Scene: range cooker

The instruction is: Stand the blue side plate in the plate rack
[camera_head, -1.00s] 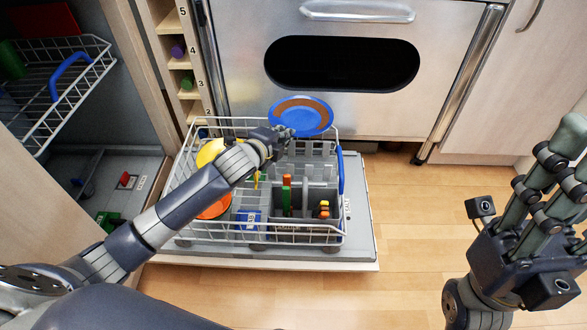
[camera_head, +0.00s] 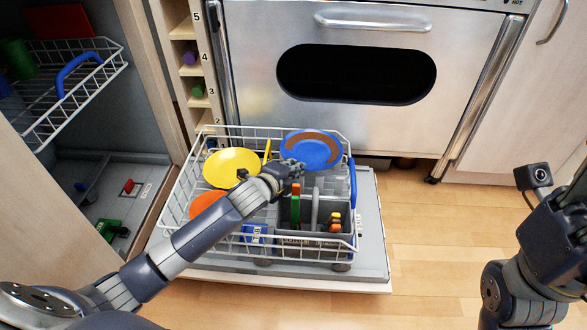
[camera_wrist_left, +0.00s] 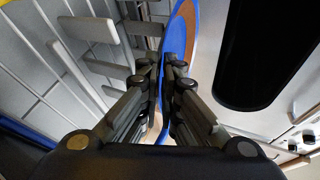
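The blue side plate (camera_head: 318,163) has a brown ring and stands tilted at the back right of the dishwasher basket (camera_head: 350,236). My left gripper (camera_head: 292,168) is shut on its lower left rim. In the left wrist view the fingers (camera_wrist_left: 170,82) lie on both faces of the blue plate (camera_wrist_left: 177,40). Grey rack tines (camera_wrist_left: 105,68) stand beside the plate there. I cannot tell whether its lower edge rests between tines. My right gripper shows only in part at the right edge (camera_head: 577,190), away from the basket, and its fingers are cut off.
A yellow plate (camera_head: 231,160) and an orange piece (camera_head: 204,203) sit left in the basket. A grey cutlery holder (camera_head: 310,226) with several coloured handles is at front right. The oven front (camera_head: 370,128) rises close behind. Floor at right (camera_head: 425,240) is clear.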

